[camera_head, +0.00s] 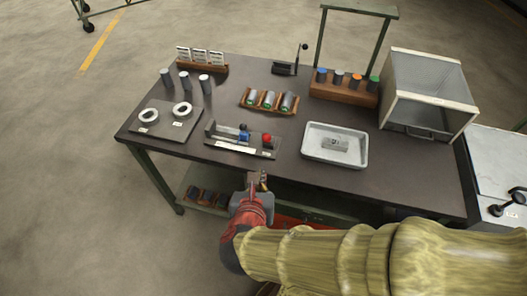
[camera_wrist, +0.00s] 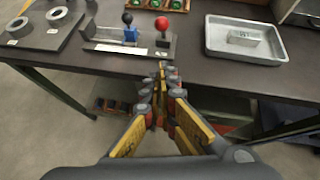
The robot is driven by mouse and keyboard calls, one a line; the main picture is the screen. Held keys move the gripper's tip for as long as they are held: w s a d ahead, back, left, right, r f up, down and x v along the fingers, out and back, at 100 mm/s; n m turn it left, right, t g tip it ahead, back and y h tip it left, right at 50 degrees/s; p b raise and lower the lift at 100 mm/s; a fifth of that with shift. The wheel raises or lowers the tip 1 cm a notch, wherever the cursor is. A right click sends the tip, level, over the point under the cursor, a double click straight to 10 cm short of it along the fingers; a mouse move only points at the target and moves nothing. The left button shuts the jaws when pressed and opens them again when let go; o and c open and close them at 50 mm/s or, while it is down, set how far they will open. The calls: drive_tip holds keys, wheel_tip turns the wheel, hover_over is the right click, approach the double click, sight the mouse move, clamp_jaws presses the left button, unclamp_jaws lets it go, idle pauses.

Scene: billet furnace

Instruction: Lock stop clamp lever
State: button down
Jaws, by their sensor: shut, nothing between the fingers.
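The stop fixture (camera_head: 228,148) is a grey plate with a white label strip near the front edge of the dark bench. On its right part stand a blue block (camera_head: 244,136) with a dark-knobbed lever (camera_wrist: 127,18) and a red-knobbed lever (camera_head: 267,140). The red knob (camera_wrist: 162,24) stands upright, right of the blue block, in the wrist view. Which lever is the clamp lever I cannot tell. My gripper (camera_head: 258,180) is shut and empty, just in front of the bench edge and apart from the fixture. Its fingertips (camera_wrist: 161,68) point towards the red knob.
A metal tray (camera_head: 312,156) holding a grey block lies right of the fixture. A plate with two rings (camera_head: 149,115) lies left. Behind are a rack of cylinders (camera_head: 250,100) and a black lever stand (camera_head: 284,69). A box-like enclosure (camera_head: 425,128) stands at the right.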

sight(268, 140)
drive_tip(key=w+r+b+x, duration=0.1)
drive_tip(key=b+x, duration=0.4)
drive_tip(key=x, duration=0.7)
drive_tip(key=shift+w+r+b, duration=0.35)
drive_tip(key=shift+w+r, duration=0.15)
drive_tip(key=shift+w, duration=0.1)
drive_tip(key=shift+r+p, duration=0.2)
drive_tip(key=shift+p, duration=0.3)
drive_tip(key=shift+w+r+g+p, duration=0.15)
drive_tip(key=shift+g+p, duration=0.15)
drive_tip(key=shift+p, duration=0.55)
